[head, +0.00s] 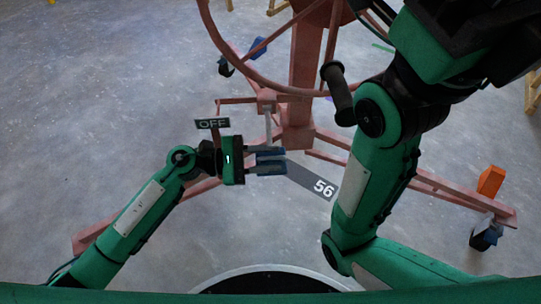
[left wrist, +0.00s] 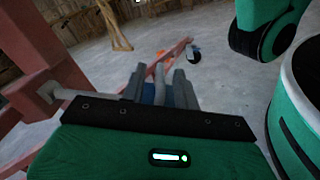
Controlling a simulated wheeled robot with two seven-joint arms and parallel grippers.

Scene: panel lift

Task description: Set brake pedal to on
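The red panel lift (head: 302,90) stands ahead of me with an OFF sign (head: 212,124) on its left side. A pale thin rod (head: 268,125), which may be the brake pedal, hangs from a red bracket toward my left gripper. My left gripper (head: 272,161) is in front of the lift's lower post, its fingers pointing right with a narrow gap between them. A pale rod (left wrist: 62,93) runs from a red post behind the gripper body; contact cannot be told. My right gripper is out of view.
A big red wheel (head: 235,62) with a black handle (head: 340,95) is above, close to my right arm. A grey strip marked 56 (head: 323,188) shows right of the gripper. Red legs with castors (head: 486,232) spread over the floor. An orange block (head: 491,181) is at right.

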